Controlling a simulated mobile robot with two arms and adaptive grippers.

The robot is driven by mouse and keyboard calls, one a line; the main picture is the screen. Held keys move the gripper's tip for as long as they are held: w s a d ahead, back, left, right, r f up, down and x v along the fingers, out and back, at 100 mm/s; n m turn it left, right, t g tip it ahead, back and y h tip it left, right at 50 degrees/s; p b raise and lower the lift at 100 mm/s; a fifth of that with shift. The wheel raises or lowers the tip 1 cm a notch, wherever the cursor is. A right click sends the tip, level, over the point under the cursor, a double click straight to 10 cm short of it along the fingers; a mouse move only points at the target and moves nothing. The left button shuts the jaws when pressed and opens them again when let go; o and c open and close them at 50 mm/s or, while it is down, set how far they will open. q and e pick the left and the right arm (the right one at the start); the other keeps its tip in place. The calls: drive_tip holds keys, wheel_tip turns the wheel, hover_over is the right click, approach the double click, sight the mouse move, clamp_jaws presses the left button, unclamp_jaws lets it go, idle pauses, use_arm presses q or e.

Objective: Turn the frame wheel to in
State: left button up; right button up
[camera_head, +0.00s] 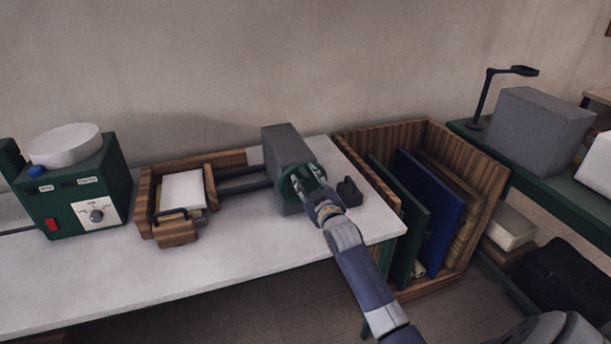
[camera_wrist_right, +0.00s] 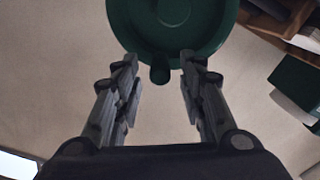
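The frame wheel (camera_head: 287,187) is a dark green disc on the front face of a grey block (camera_head: 282,146), on the white bench. My left gripper is not in view.
A wooden frame (camera_head: 145,199) holding a white block (camera_head: 183,191) stands left of the wheel, joined by dark rods. A green machine (camera_head: 95,175) is at the far left. A wooden crate (camera_head: 487,200) with panels stands at right. The bench front (camera_head: 90,280) is clear.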

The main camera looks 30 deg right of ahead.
drive_tip(key=shift+x, duration=1)
drive_tip(key=shift+s, duration=0.1)
drive_tip(key=shift+c, duration=0.2)
clamp_jaws()
